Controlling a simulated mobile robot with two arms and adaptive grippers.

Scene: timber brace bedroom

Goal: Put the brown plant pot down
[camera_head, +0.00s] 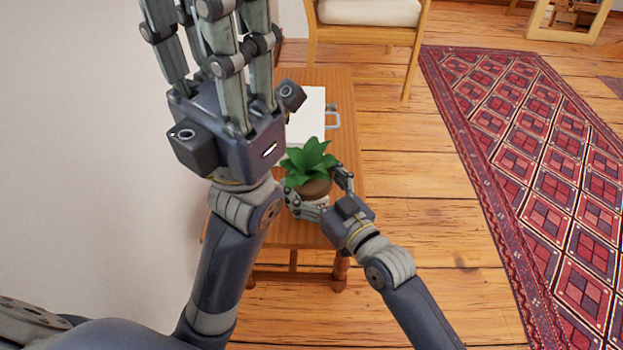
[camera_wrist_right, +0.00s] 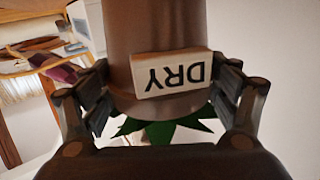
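The brown plant pot (camera_head: 316,188) with a leafy green plant (camera_head: 309,158) is over the small wooden table. My right gripper (camera_head: 318,190) has its fingers around the pot from both sides. In the right wrist view the pot (camera_wrist_right: 160,55) sits between the fingers, with a pale "DRY" label (camera_wrist_right: 172,74) facing the camera. I cannot tell whether the pot's base touches the table; the gripper hides it. My left gripper (camera_head: 215,50) is raised, close to the head camera, with no object visible in it. Its fingertips are cut off by the top edge.
The wooden table (camera_head: 340,95) stands against the pale wall (camera_head: 90,150). A white object with a grey handle (camera_head: 306,118) is behind the plant, partly hidden. A cushioned chair (camera_head: 368,14) stands beyond the table. A red patterned rug (camera_head: 545,170) lies on the plank floor at right.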

